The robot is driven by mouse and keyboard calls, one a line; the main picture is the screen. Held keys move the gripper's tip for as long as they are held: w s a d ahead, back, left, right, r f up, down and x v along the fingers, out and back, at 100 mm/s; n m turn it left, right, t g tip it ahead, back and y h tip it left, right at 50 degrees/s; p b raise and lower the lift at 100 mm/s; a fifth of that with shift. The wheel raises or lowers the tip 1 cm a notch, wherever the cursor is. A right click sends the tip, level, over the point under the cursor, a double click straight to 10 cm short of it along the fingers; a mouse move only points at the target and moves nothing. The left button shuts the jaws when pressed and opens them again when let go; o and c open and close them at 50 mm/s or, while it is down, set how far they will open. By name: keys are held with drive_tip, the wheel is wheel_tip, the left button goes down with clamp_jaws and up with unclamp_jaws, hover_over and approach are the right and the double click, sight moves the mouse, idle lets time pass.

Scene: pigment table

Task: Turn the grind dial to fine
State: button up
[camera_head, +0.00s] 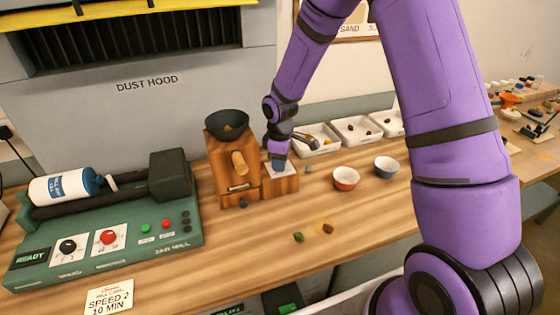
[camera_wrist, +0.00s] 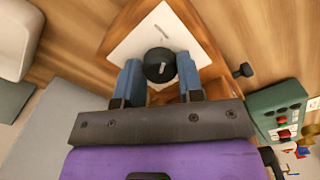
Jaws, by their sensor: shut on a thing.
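The grind dial (camera_wrist: 158,62) is a round black knob with a light mark on top. It sits on a white plate (camera_wrist: 128,45) with small markings I cannot read. My gripper (camera_wrist: 158,74) has its two blue fingers on either side of the dial, shut on it. In the head view my gripper (camera_head: 279,163) points down at the white plate (camera_head: 289,172) on the wooden block (camera_head: 285,186) beside the grinder (camera_head: 222,170). The dial is hidden there by my gripper.
A dark bowl (camera_head: 228,124) tops the grinder. A green jar mill (camera_head: 110,235) stands left. Green and brown lumps lie in front; the nearby tabletop is mostly clear.

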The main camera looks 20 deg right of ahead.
drive_tip(key=m, duration=1.2)
drive_tip(key=shift+m, duration=1.9)
drive_tip(key=o, duration=0.9)
wheel_tip(320, 180, up, 11)
drive_tip(key=shift+f, duration=0.1)
